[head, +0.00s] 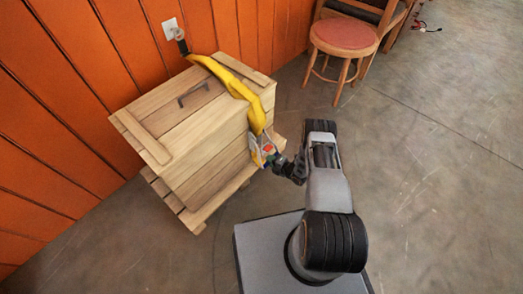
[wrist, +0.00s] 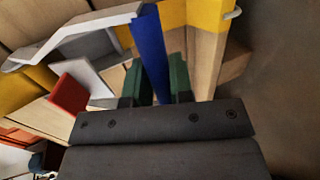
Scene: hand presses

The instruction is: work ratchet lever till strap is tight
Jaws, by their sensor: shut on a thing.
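A yellow strap (head: 238,88) runs from a wall fixture over the top of a wooden crate and down its near right side. The ratchet (head: 257,152) hangs on that side at the strap's lower end. In the wrist view its grey metal frame (wrist: 85,38) and a red part (wrist: 68,93) show at the left. My gripper (wrist: 153,80) has its green fingers shut on a blue bar (wrist: 150,50), which looks like the grip of the ratchet lever. In the head view my gripper (head: 273,160) is at the ratchet, small and partly blended with it.
The wooden crate (head: 190,140) stands on a pallet (head: 205,215) against the orange plank wall (head: 60,110). A stool with a red seat (head: 344,36) stands at the back. The concrete floor (head: 440,170) to the right is clear.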

